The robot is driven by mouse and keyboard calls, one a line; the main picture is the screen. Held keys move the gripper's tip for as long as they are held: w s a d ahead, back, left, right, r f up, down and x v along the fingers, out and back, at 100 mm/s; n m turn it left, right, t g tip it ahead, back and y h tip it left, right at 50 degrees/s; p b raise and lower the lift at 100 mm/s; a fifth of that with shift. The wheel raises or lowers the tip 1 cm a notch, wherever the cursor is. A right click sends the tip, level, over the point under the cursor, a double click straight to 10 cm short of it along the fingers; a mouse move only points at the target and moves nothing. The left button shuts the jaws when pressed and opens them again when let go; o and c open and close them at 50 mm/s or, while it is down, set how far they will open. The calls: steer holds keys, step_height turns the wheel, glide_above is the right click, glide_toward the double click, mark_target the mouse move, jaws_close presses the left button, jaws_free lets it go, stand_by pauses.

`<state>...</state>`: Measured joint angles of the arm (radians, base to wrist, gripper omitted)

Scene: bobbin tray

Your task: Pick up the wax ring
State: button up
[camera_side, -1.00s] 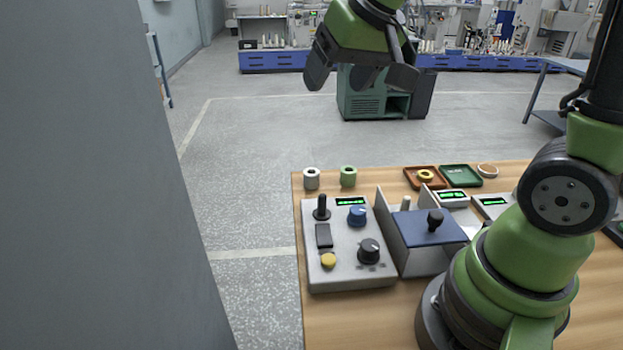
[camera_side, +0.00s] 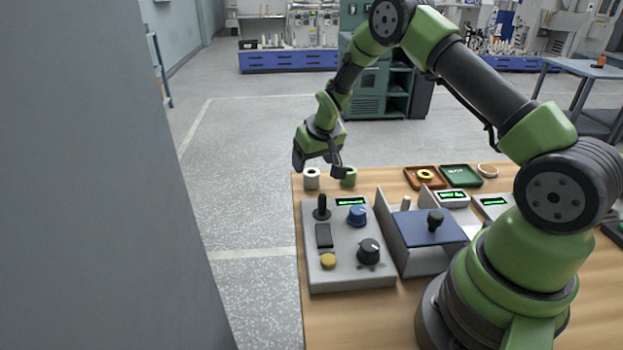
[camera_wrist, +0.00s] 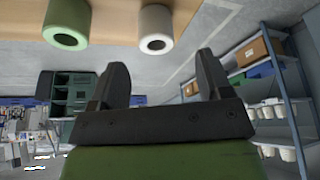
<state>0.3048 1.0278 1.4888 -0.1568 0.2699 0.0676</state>
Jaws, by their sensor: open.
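A round, pale tan ring-like piece (camera_side: 487,170), which looks like the wax ring, lies at the back right of the wooden table, right of the green tray (camera_side: 462,176). A yellow ring (camera_side: 425,175) sits in the brown tray (camera_side: 410,178). My gripper (camera_side: 318,164) is open and empty above the table's back left corner, well left of the pale piece. It is close to a white bobbin (camera_side: 312,180) and a green bobbin (camera_side: 348,181), which it partly covers. In the wrist view my open fingers (camera_wrist: 164,70) hold nothing, and no wax ring shows there.
A grey control box (camera_side: 345,255) with knobs and a joystick stands at the front left. A blue-topped unit (camera_side: 428,228) with upright plates stands beside it. Small displays (camera_side: 452,196) stand behind that. The wrist view shows the white bobbin (camera_wrist: 155,28) and green bobbin (camera_wrist: 66,25) near the table edge.

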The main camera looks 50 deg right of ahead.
mark_target(311, 175)
steer(key=shift+s+x, duration=0.15)
steer(key=shift+x, duration=1.3)
steer(key=shift+s+x, duration=0.15)
steer(key=shift+x, duration=1.3)
steer(key=c, duration=1)
